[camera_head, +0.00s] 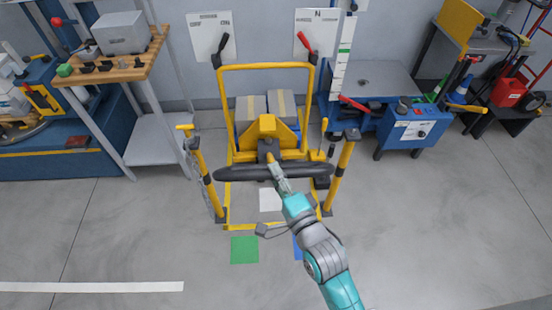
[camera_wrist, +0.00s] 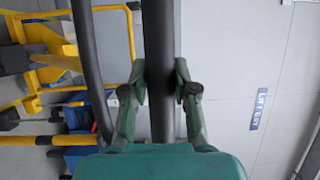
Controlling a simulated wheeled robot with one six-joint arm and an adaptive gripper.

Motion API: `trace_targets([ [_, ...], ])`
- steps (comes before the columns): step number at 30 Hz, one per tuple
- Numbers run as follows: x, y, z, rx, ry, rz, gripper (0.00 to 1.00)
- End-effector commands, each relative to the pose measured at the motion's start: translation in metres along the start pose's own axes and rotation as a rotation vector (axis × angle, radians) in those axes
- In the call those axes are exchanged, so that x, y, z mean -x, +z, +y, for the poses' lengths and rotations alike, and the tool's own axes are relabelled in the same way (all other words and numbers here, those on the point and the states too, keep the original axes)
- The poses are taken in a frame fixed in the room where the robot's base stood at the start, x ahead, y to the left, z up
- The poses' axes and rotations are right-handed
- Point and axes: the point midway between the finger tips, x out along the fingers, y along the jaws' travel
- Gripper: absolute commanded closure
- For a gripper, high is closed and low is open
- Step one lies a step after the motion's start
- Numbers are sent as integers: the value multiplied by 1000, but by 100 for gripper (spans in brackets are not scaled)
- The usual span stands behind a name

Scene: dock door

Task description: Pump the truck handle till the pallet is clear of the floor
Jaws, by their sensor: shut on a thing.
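The truck handle is a dark rounded crossbar (camera_head: 237,173) lying across the front of the yellow pallet truck (camera_head: 265,128). My gripper (camera_head: 273,168) comes from the lower right and meets the bar near its middle. In the wrist view the dark bar (camera_wrist: 159,45) runs between the two green fingers of my gripper (camera_wrist: 160,88), which are shut on it. Grey boxes with yellow tape (camera_head: 250,106) stand behind the truck head. The pallet under them is mostly hidden, and I cannot tell its gap to the floor.
Yellow posts stand left (camera_head: 207,180) and right (camera_head: 342,172) of the handle. A blue machine (camera_head: 412,132) is at the right, and a wooden-topped bench (camera_head: 120,65) at the left. A green floor patch (camera_head: 244,250) lies in front.

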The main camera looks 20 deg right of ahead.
Motion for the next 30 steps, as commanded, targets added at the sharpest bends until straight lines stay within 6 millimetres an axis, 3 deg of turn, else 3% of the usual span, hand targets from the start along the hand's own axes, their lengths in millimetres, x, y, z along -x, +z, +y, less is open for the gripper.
trace_targets([
  [1,2,1,10,1,19,0,100],
  [16,6,2,13,-1,19,0,100],
  [17,6,2,13,-1,19,1,67],
  [19,5,2,13,-1,17,1,50],
  [20,5,2,12,0,16,1,46],
  [30,6,2,10,0,9,0,46],
])
